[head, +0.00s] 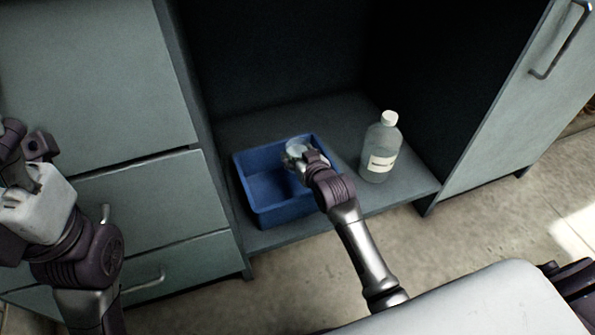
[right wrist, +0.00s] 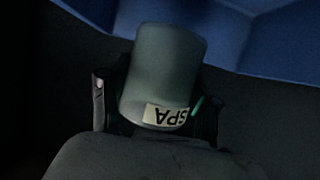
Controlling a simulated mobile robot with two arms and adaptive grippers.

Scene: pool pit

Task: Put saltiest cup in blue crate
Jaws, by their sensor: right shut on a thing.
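The blue crate (head: 262,165) stands on the low shelf of an open cabinet in the head view. My right gripper (head: 297,158) is over the right part of the crate and is shut on a pale cup (head: 298,146). In the right wrist view the cup (right wrist: 165,70) sits between the fingers, with a label reading "SPA" upside down in the picture. The blue crate wall (right wrist: 255,35) shows behind it. Whether the cup touches the crate is hidden. My left gripper (head: 25,150) is at the left edge, and its fingers are unclear.
A clear bottle with a white cap and a label (head: 381,150) stands on the shelf (head: 345,118) right of the crate. Grey drawers (head: 150,210) are on the left. An open cabinet door (head: 520,105) is on the right. The crate's left part looks empty.

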